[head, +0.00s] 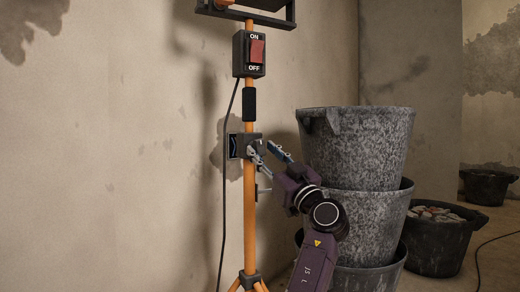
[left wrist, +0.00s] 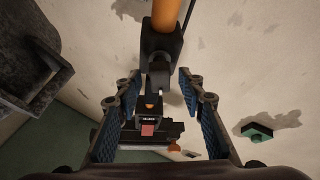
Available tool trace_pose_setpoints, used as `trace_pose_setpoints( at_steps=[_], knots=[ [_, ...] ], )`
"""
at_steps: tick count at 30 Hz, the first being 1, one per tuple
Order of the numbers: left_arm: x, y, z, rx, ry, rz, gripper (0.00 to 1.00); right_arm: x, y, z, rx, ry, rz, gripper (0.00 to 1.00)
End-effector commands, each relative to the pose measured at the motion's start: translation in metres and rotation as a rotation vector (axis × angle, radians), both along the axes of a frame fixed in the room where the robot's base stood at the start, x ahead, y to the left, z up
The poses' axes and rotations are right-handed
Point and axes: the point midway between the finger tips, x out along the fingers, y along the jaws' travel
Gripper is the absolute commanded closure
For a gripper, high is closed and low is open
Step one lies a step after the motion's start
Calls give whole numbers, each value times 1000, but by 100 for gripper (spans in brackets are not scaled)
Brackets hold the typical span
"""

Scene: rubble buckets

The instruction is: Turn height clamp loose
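The height clamp (head: 242,141) is a dark block around the orange pole (head: 249,200) of the lamp stand. In the left wrist view the clamp (left wrist: 161,42) is black, with a knob-like part pointing in between my fingers. My left gripper (head: 268,151) is at the clamp's right side in the head view. In the left wrist view my left gripper (left wrist: 160,97) is open, its blue-padded fingers on both sides of the knob with gaps visible. Contact is not visible there. My right gripper is in neither view.
A red ON/OFF switch box (head: 249,54) sits higher on the pole, with a cable hanging down. Stacked grey buckets (head: 355,145) stand close to the right of my arm. A rubble-filled bucket (head: 440,240) is farther right. The bare wall (head: 110,130) is behind the stand.

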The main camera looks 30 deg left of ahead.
Motion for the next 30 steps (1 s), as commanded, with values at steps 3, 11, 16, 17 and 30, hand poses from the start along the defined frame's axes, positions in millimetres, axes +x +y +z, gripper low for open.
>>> trace_pose_setpoints(
  at_steps=[3, 11, 16, 17, 30],
  knots=[
    [-9, -23, -14, -1, 2, -3, 64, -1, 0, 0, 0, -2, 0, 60],
    [-27, -63, -35, 0, 2, -1, 64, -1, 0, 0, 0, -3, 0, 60],
    [-33, -75, -42, 0, 1, 0, 64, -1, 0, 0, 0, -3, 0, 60],
    [-33, -76, -42, 0, 1, 0, 64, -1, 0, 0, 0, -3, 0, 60],
    [-34, -77, -43, 0, 1, 0, 64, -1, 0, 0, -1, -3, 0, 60]
  ],
)
